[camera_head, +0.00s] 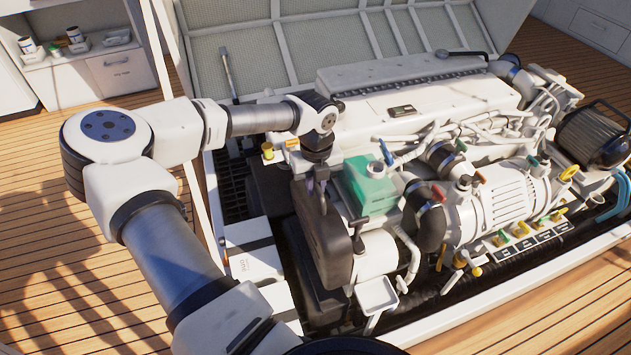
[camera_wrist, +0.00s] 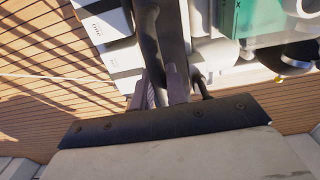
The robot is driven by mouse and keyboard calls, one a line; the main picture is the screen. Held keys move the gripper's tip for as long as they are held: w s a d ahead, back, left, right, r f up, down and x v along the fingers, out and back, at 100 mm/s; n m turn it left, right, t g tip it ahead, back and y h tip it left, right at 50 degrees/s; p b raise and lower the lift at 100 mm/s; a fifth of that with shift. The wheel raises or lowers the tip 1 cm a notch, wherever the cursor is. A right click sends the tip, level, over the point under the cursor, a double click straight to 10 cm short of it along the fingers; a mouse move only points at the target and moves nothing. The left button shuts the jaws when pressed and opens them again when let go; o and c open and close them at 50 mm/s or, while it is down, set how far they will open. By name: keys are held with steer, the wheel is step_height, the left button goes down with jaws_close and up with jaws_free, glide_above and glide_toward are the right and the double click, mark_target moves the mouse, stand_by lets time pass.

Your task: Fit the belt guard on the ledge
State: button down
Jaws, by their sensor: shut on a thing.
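The belt guard (camera_head: 326,240) is a dark, rounded cover at the front left end of the engine in the head view. It hangs upright below my gripper (camera_head: 318,180), whose jaws are shut on its top edge. In the wrist view my gripper's fingers (camera_wrist: 170,85) close around the guard (camera_wrist: 172,35), which shows as a narrow dark strip seen edge-on. The guard stands close beside the white engine parts to its right. Its lower end and any contact with the ledge are hidden, and I cannot pick out the ledge with certainty.
A green box (camera_head: 370,188) sits right of the guard, with a small white tray (camera_head: 376,296) below it. White labelled boxes (camera_head: 248,262) lie to the left. The engine (camera_head: 430,108) fills the hatch under the raised lid (camera_head: 270,55). Wooden deck (camera_head: 35,215) is open at left.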

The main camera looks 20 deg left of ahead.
mark_target(317, 203)
steer(key=shift+f+b, duration=2.4)
steer(key=shift+f, duration=1.85)
steer(key=shift+w+d+f, duration=0.1)
steer(key=shift+w+d, duration=0.3)
steer(key=shift+d, duration=0.1)
steer(key=shift+s+a+b, duration=0.15)
steer(key=shift+a+b, duration=0.15)
steer(key=shift+f+b, duration=0.3)
steer(key=shift+f, duration=0.05)
steer(key=c, duration=1.3)
jaws_free()
steer(key=shift+s, duration=0.1)
